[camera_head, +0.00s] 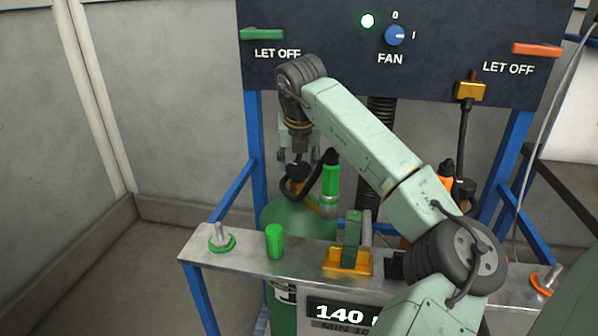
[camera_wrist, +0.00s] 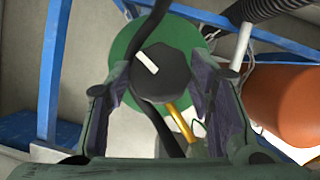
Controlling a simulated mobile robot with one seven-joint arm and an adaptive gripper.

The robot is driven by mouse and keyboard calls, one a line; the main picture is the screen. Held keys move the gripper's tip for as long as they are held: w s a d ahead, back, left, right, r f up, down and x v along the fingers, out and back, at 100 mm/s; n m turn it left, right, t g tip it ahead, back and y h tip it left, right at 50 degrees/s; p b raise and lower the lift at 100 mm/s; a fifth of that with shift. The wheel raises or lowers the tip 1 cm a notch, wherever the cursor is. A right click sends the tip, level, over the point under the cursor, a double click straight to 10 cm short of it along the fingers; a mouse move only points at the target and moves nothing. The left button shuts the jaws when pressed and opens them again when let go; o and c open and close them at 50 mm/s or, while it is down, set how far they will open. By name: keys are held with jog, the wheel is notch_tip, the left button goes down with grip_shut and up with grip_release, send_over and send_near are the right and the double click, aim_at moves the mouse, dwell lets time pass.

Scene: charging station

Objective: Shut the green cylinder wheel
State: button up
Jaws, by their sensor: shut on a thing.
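The green cylinder (camera_head: 283,216) stands behind the metal shelf, under my arm. In the wrist view its round green top (camera_wrist: 126,45) lies below my gripper. Its dark, many-sided wheel (camera_wrist: 160,70) has a white mark on top and sits between my two fingers. My gripper (camera_wrist: 162,82) points down and is shut on the wheel, one finger on each side. In the head view my gripper (camera_head: 298,160) is over the cylinder, and its fingers and the wheel are mostly hidden there. A yellow fitting (camera_wrist: 180,122) sticks out beside the wheel.
A green-sleeved connector (camera_head: 331,180) with a black hose stands just right of my gripper. An orange cylinder (camera_wrist: 285,105) is to the right in the wrist view. Blue frame posts (camera_head: 254,140) and the dark panel (camera_head: 330,50) are close behind. The shelf (camera_head: 205,250) carries switches.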

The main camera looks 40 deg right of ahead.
jog(key=m+g+b, duration=0.1)
jog(key=m, duration=0.1)
jog(key=m+h+b, duration=0.1)
jog(key=m+b, duration=0.1)
jog(key=m, duration=0.1)
jog(key=shift+w+a+m+g, duration=0.1)
jog(key=shift+w+m+g, duration=0.05)
jog(key=shift+m+g, duration=0.2)
jog(key=shift+w+m+g+h+b, duration=0.1)
jog(key=shift+m+g+h+b, duration=0.35)
jog(key=shift+m, duration=0.8)
jog(key=shift+m+g, duration=0.8)
jog(key=shift+m, duration=0.9)
jog(key=o, duration=1.2)
jog(key=shift+c, duration=0.2)
jog(key=shift+r, duration=0.1)
jog(key=v, duration=1.1)
jog(key=shift+r, duration=0.4)
jog(key=shift+a, duration=0.1)
